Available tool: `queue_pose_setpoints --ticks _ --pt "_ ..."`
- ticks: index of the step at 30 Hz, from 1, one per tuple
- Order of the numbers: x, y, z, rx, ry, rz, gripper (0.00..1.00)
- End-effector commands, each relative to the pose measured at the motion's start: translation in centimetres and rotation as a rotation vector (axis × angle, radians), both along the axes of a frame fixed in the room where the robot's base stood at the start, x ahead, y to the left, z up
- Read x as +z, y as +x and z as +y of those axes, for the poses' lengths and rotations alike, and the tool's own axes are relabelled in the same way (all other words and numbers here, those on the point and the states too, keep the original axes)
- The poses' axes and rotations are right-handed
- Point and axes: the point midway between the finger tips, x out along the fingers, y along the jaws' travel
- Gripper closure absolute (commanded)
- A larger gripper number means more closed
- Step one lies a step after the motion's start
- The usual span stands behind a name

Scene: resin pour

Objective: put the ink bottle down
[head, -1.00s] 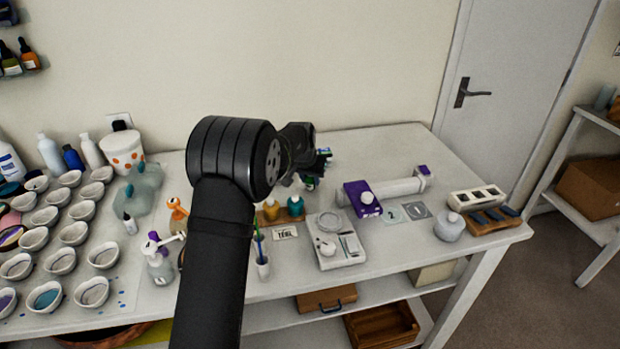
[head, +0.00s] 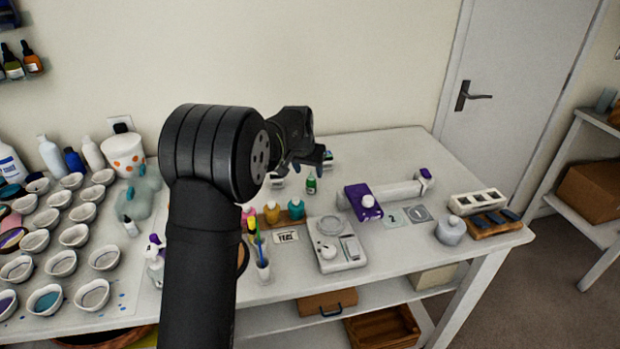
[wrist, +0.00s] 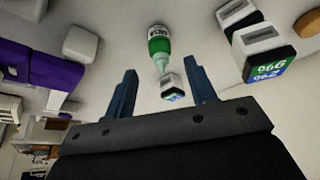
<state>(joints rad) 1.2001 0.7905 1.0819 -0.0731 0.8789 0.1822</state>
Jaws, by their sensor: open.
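In the wrist view the green bottle (wrist: 159,42) shows beyond the gap between the fingers, apart from both. My gripper (wrist: 160,92) is open, with nothing between its blue-grey fingers. In the head view my gripper (head: 318,158) is above the table, behind the bottle.
Small display blocks (wrist: 265,62) stand near the bottle. A purple-topped device (head: 363,203), a scale (head: 336,246) and a rack of coloured bottles (head: 272,213) are in front. Many cups (head: 62,263) fill the left. The table's back right is clear.

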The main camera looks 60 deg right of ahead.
Motion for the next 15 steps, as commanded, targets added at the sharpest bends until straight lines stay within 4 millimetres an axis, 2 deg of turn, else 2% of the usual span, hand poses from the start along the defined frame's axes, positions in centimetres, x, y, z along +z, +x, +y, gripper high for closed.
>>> queue_pose_setpoints --ticks 1,6,15 --pt "1.1 -0.1 0.4 0.000 -0.001 0.000 0.49" --pt "3.5 -0.3 1.4 0.000 0.000 0.000 0.49" --pt "4.7 -0.4 2.0 0.000 0.002 0.000 0.49"
